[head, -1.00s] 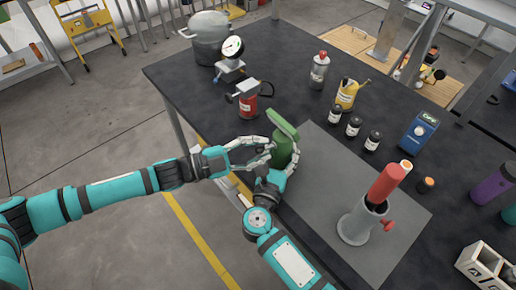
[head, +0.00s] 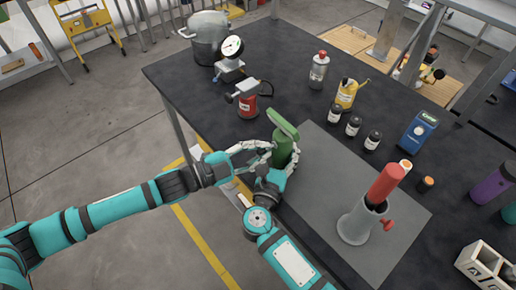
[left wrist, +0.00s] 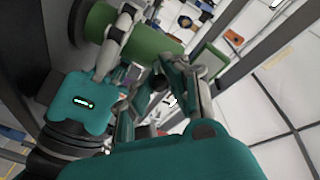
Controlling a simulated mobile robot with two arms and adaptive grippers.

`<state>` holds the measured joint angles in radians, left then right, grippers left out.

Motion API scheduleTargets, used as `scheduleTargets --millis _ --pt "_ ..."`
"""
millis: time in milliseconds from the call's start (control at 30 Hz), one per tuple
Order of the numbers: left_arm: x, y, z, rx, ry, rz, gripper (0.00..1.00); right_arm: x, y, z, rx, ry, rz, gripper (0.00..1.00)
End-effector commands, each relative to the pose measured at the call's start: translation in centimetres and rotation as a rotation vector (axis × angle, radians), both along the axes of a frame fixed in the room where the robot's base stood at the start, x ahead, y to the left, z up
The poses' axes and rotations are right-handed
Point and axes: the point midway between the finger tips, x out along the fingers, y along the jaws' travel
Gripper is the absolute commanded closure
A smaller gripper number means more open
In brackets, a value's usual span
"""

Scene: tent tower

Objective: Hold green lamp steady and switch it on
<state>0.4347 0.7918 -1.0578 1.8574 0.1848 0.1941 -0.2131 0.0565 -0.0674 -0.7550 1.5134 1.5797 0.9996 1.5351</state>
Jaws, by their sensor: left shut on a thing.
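The green lamp (head: 282,148), a green cylinder with a long flat green head, stands upright near the left edge of the grey mat. It also shows in the left wrist view (left wrist: 165,38). My left gripper (head: 264,153) reaches it from the left and is shut on its body. My right gripper (head: 277,170) comes from below, with its fingers close around the lamp's lower part. Whether they press on it I cannot tell. The lamp's base and any switch are hidden behind the grippers.
The grey mat (head: 330,200) lies on the dark table (head: 290,98). A red cylinder (head: 385,184) stands in a grey holder (head: 355,225) at right. The mat's middle is clear.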

Motion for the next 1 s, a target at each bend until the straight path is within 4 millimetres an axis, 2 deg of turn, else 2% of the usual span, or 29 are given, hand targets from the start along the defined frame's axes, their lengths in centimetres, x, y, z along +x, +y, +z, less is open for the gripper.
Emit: scheduleTargets --millis 300,667,700,800,1000 --pt "-0.55 -0.4 0.19 -0.005 0.001 0.119 1.0 -0.06 0.21 -0.01 -0.002 0.001 0.005 1.0" --pt "-0.45 -0.28 0.26 -0.002 -0.003 0.129 1.0 -0.06 0.19 -0.02 -0.002 0.001 0.005 1.0" --pt "-0.45 -0.28 0.26 -0.002 -0.003 0.129 0.87 -0.06 0.19 -0.02 -0.002 0.001 0.005 1.0" --pt "-0.45 -0.27 0.23 -0.002 -0.002 0.13 0.74 -0.05 0.17 -0.02 -0.001 0.001 0.004 1.0" --pt "-0.46 -0.24 0.12 0.0 0.0 0.13 0.74 -0.05 0.13 -0.03 -0.001 0.001 0.003 1.0"
